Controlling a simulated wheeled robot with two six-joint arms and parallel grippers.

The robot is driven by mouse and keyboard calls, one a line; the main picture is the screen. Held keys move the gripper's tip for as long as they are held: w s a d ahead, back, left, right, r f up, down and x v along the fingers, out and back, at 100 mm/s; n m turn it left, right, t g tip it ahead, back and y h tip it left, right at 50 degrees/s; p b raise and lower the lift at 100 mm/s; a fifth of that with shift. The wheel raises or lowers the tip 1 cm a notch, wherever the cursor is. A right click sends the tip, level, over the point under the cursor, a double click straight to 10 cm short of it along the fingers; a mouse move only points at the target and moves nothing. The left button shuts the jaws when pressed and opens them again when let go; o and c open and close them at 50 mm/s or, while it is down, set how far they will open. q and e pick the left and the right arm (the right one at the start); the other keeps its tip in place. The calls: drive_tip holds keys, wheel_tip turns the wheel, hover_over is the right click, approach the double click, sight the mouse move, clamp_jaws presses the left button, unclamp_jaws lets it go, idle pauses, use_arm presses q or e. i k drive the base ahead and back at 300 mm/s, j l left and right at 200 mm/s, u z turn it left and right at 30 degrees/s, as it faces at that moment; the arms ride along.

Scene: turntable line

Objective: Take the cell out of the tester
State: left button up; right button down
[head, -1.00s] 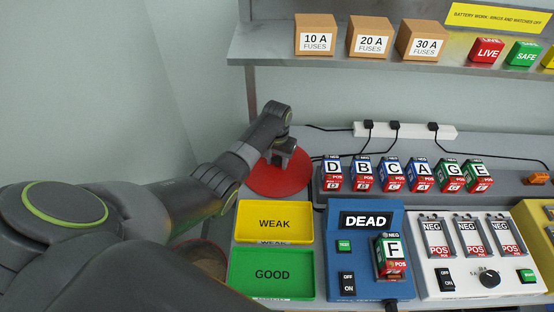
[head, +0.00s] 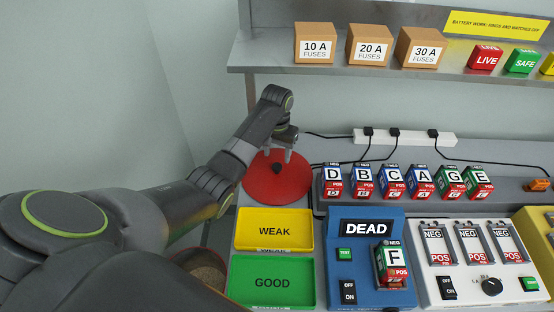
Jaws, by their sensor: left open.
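The cell marked F (head: 393,258) sits in the slot at the right of the blue tester (head: 350,274). The tester's display (head: 366,228) reads DEAD, and a green TEST button and an OFF/ON switch are on its left side. My left gripper (head: 279,157) is open and empty, fingers pointing down over the red round turntable (head: 276,186), behind and to the left of the tester. It is well apart from the cell. My right gripper does not show.
A yellow WEAK tray (head: 273,247) and a green GOOD tray (head: 308,283) lie left of the tester. A rack (head: 320,200) with several lettered cells stands behind it. A white charger (head: 453,287) is at its right. A shelf (head: 290,67) with fuse boxes hangs above.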

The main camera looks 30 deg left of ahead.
sight(391, 265)
drive_tip(key=k+l, duration=0.5)
drive_tip(key=k, duration=0.2)
drive_tip(key=k+l, duration=0.5)
drive_tip(key=k, duration=0.15)
